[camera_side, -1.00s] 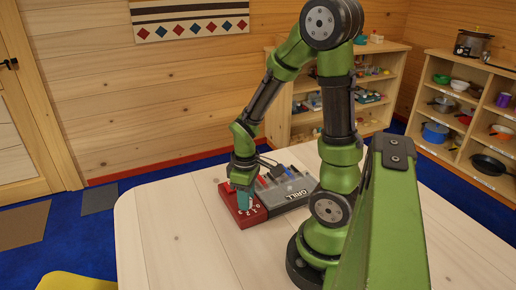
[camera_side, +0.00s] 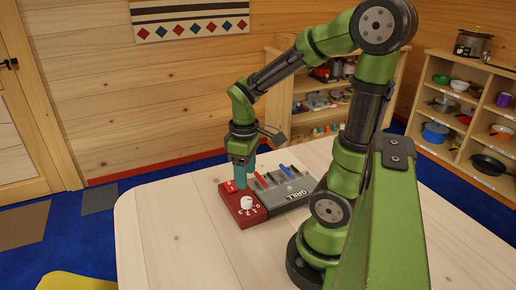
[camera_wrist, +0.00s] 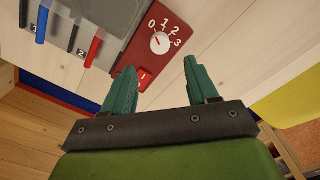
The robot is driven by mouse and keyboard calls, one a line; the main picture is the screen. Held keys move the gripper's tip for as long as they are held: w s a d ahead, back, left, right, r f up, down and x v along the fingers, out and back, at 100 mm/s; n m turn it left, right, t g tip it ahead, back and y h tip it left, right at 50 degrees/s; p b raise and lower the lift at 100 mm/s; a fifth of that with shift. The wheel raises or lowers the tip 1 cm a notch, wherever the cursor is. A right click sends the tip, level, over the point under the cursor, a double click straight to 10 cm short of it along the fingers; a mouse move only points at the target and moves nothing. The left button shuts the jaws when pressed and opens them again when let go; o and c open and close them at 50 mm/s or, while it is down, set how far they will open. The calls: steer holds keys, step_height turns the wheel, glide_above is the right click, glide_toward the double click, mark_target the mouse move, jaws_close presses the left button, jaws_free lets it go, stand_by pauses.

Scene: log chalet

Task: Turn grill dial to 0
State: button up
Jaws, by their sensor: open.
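The grill dial (camera_side: 246,203) is a round white knob on a red panel (camera_side: 232,209) at the left end of the grey grill box. My gripper (camera_side: 241,188) has teal fingers and is open and empty. It hangs over the back part of the red panel, behind the knob and apart from it. In the wrist view the open fingers (camera_wrist: 160,68) point towards the panel, with the knob beyond their tips.
A red switch (camera_side: 229,187) marked 1 sits at the back of the panel. The grey box (camera_side: 292,200), lettered GRILL, carries blue, black and red sliders beside the dial. The pale table (camera_side: 165,240) is clear to the left and front. Shelves stand behind.

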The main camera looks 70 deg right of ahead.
step_height(320, 180, up, 9)
steer(key=shift+f, duration=0.2)
stand_by(0.3)
steer(key=w+a+r+m+t+y, duration=0.1)
steer(key=a+r+m+t+y, duration=0.1)
steer(key=a+t, duration=0.5)
steer(key=a+r+m, duration=0.1)
steer(key=a+m, duration=0.1)
steer(key=a, duration=0.3)
steer(key=shift+a+m, duration=0.25)
steer(key=shift+m, duration=0.05)
